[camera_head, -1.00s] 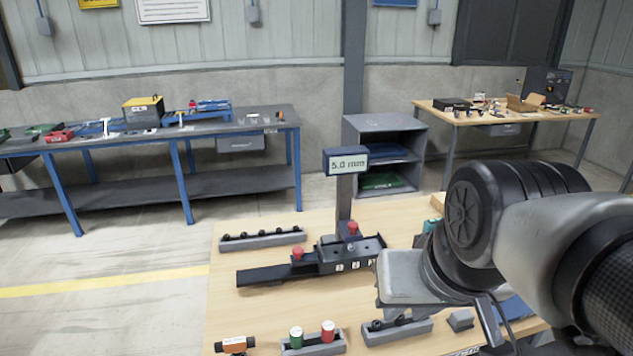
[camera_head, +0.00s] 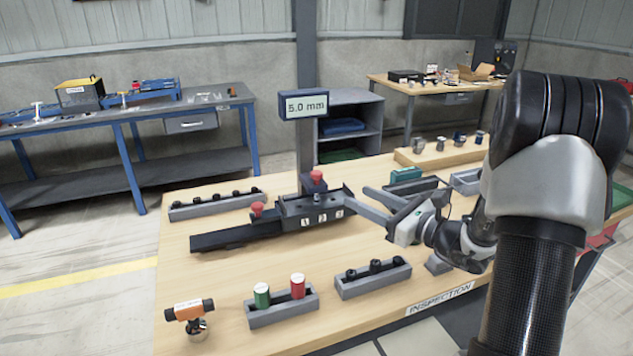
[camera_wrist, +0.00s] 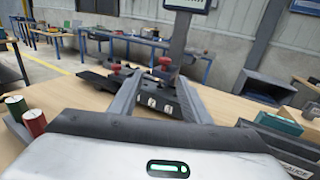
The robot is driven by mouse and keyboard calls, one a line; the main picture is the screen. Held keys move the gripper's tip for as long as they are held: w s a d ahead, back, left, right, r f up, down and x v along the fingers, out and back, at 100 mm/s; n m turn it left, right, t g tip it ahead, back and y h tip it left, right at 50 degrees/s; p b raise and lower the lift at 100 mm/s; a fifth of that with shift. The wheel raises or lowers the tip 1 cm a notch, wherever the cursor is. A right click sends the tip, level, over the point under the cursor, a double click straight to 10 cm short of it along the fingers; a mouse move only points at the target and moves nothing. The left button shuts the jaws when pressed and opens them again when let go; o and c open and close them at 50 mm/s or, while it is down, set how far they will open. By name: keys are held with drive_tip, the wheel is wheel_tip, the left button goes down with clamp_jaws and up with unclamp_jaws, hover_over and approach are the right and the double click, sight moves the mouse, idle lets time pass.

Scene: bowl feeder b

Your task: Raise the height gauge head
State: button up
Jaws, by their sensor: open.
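The height gauge stands on the wooden inspection table. Its display (camera_head: 304,106) reads 5.0 mm on a dark column (camera_head: 305,152). A dark block (camera_head: 306,210) with white number labels sits at the column's foot, and it also shows in the wrist view (camera_wrist: 158,97). A red knob (camera_head: 316,178) stands on top by the column, and a second red knob (camera_head: 257,210) stands to its left on the long dark base (camera_head: 222,240). My gripper (camera_head: 362,202) is open and empty, its fingers reaching toward the block's right end. Whether a finger touches the block, I cannot tell.
A grey rack (camera_head: 282,309) with a green and a red cylinder stands at the front. Another rack (camera_head: 373,279) with black pieces is right of it. An orange-black tool (camera_head: 189,311) lies at the front left. A green box (camera_head: 406,175) stands behind my gripper.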

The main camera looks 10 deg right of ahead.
sight(321, 175)
drive_tip(key=shift+t, duration=0.3)
drive_tip(key=x, duration=1.1)
drive_tip(key=d+x, duration=0.1)
drive_tip(key=x, duration=0.5)
drive_tip(key=shift+w+a+f, duration=0.1)
drive_tip(key=shift+w+f, duration=0.2)
drive_tip(key=shift+w, duration=0.15)
clamp_jaws()
